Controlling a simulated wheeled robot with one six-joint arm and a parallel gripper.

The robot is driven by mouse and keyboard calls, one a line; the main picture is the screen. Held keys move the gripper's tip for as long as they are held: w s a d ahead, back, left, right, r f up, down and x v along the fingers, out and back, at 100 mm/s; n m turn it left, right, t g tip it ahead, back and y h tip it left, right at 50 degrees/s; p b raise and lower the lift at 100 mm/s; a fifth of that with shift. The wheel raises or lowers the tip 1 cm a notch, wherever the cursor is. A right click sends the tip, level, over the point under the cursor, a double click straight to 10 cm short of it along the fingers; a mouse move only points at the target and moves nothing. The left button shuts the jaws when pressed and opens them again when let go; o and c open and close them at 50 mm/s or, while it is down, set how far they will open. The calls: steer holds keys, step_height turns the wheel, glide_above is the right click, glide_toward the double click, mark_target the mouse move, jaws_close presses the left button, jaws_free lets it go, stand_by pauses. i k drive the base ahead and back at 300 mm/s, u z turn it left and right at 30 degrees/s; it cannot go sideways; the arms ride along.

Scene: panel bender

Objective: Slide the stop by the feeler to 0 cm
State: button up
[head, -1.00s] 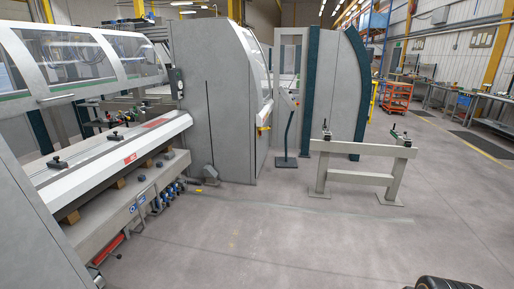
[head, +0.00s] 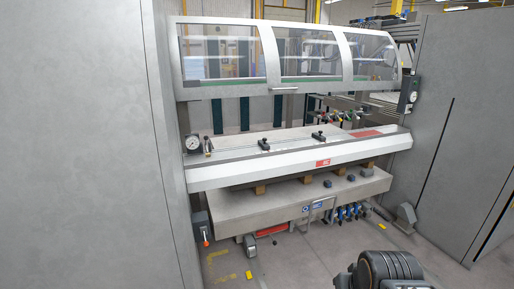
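Two small black stops sit apart on the white beam of the bender in the head view: a left one (head: 263,145) and a right one (head: 319,138). A round white dial (head: 193,142) stands at the left end of the beam. A small upright part (head: 208,146) is just right of the dial; I cannot tell whether it is the feeler. I cannot tell which stop the task means, and any scale marks are too small to read. My gripper is not in view; a dark ribbed part, likely of my arm, shows at the bottom right.
A white beam (head: 230,176) with a red label runs across the machine, under a raised clear guard (head: 310,55). A grey ledge (head: 260,205) juts out below. Tall grey cabinets close both sides. Blue fittings (head: 348,212) and a pedal-like part (head: 250,245) are near the floor.

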mark_target(262, 143)
steer(key=u, duration=0.15)
steer(key=i, duration=1.95)
steer(key=u, duration=0.3)
steer(key=i, duration=1.3)
steer(key=u, duration=0.4)
